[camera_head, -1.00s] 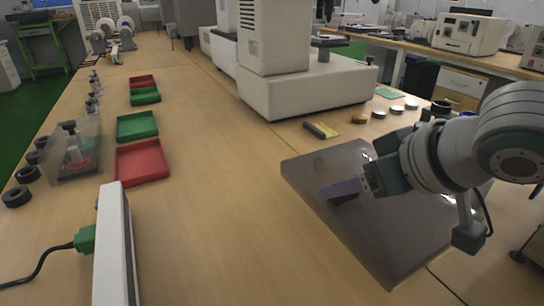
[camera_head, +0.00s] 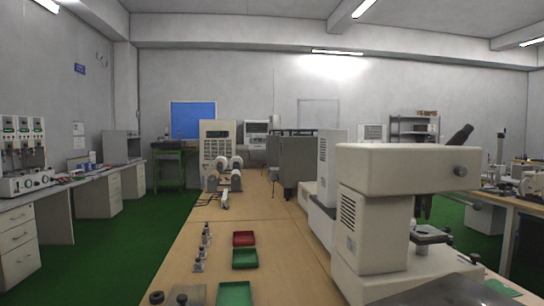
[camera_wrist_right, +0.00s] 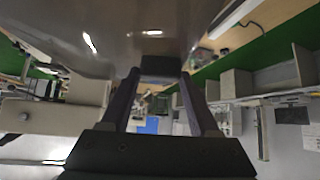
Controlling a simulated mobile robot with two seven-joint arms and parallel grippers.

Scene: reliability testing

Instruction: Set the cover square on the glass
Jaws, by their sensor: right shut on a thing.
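My right gripper (camera_wrist_right: 158,92) shows in the right wrist view, its two long fingers shut on a small dark block (camera_wrist_right: 161,67) at the edge of a large, glossy, dark panel. This panel, which looks like the cover (camera_wrist_right: 120,30), fills the top of that view and mirrors ceiling lights. In the head view only a dark strip of a panel (camera_head: 440,292) shows at the bottom edge, right of centre. The glass cannot be told apart from the cover. Neither gripper shows in the head view, and my left gripper is in no current view.
A large cream microscope (camera_head: 385,215) stands just beyond the dark strip. A red tray (camera_head: 244,238) and green trays (camera_head: 245,258) lie left of it, with small dark-based parts (camera_head: 204,240) along the table's left edge. The wooden table (camera_head: 285,265) is clear between trays and microscope.

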